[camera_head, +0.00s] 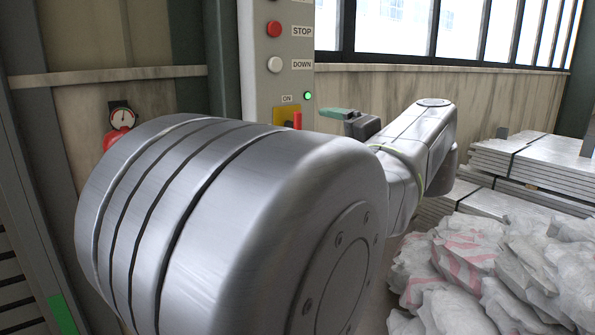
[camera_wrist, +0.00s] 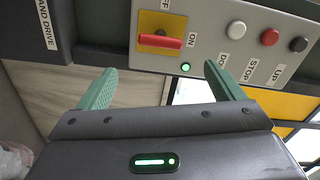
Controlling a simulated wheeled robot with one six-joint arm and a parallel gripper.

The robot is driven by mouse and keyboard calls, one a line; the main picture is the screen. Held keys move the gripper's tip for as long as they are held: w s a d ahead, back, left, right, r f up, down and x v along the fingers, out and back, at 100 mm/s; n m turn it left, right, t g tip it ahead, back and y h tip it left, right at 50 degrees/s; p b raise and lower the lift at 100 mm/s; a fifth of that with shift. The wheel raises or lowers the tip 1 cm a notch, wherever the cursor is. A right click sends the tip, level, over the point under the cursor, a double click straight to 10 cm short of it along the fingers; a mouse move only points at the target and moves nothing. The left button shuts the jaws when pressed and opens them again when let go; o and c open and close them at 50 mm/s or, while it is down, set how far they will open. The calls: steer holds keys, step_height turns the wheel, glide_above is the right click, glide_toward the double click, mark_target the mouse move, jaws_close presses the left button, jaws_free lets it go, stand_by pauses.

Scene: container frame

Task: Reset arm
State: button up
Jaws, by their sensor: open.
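My gripper (camera_wrist: 160,67) shows in the wrist view with its two green fingers spread apart and nothing between them. In the head view my gripper (camera_head: 338,113) is partly seen beyond my large arm joint, just right of the control panel (camera_head: 262,62). In the wrist view the control panel (camera_wrist: 205,30) lies beyond the fingertips. Its red switch handle (camera_wrist: 160,42) on a yellow plate (camera_wrist: 150,22) is near the ON label, apart from both fingers. The green lamp (camera_wrist: 185,67) is lit. In the head view the handle (camera_head: 297,119) is just left of my gripper.
The panel also carries a red STOP button (camera_head: 274,29) and a white DOWN button (camera_head: 275,64). A gauge (camera_head: 121,116) is on the left wall. Stacked boards (camera_head: 530,160) and crumpled bags (camera_head: 480,260) fill the right side. Windows (camera_head: 390,25) are behind.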

mark_target(300, 127)
steer(key=b+x, duration=0.1)
steer(key=x, duration=1.1)
steer(key=shift+w+a+r, duration=0.1)
steer(key=shift+a+r, duration=0.05)
steer(key=shift+r+m+p, duration=0.2)
steer(key=shift+m+p, duration=0.5)
steer(key=shift+p, duration=0.4)
steer(key=m+p, duration=0.3)
steer(key=p, duration=0.2)
steer(key=shift+f, duration=0.1)
steer(key=m+p, duration=0.4)
steer(key=p, duration=0.2)
steer(key=m+p, duration=0.5)
steer(key=p, duration=0.4)
steer(key=shift+m, duration=0.3)
steer(key=m+p, duration=0.1)
steer(key=p, duration=0.2)
steer(key=shift+m, duration=0.4)
steer(key=shift+f, duration=0.1)
steer(key=shift+f, duration=0.25)
